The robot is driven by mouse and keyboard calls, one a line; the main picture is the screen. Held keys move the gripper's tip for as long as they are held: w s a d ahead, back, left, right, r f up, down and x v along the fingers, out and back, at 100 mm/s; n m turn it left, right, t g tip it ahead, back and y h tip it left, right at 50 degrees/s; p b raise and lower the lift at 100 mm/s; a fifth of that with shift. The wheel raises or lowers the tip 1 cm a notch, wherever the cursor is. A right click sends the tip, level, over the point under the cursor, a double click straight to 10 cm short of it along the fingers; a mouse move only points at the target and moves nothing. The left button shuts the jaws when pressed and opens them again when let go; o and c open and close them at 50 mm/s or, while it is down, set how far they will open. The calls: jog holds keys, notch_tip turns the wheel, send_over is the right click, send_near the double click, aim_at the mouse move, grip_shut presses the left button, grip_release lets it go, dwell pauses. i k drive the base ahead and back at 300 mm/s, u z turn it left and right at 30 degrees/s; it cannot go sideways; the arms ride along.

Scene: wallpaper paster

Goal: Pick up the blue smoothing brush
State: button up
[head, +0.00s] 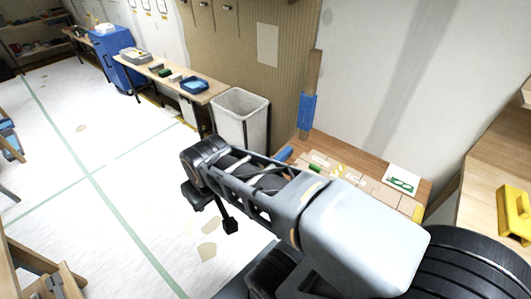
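A small blue item (285,153) lies at the left end of the low wooden bench, just behind my arm. It may be the blue smoothing brush, but it is partly hidden and too small to tell. A larger blue piece (307,111) is on the upright wooden post behind the bench. My gripper (212,214) hangs from the dark wrist at the far end of my arm, above the white floor. Its two dark fingers look apart with nothing between them. It is left of the bench and away from both blue things.
The low bench (423,190) bears several small items and a white card with a green mark (402,181). A white bin (241,118) stands left of it. A yellow tool (515,213) is on the right-hand table. The floor (130,160) at left is mostly clear, with scraps.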

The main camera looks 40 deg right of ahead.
aim_at(284, 155)
jog(key=z, duration=0.15)
jog(key=i, duration=0.7)
jog(key=z, duration=1)
jog(key=i, duration=0.55)
jog(key=z, duration=0.65)
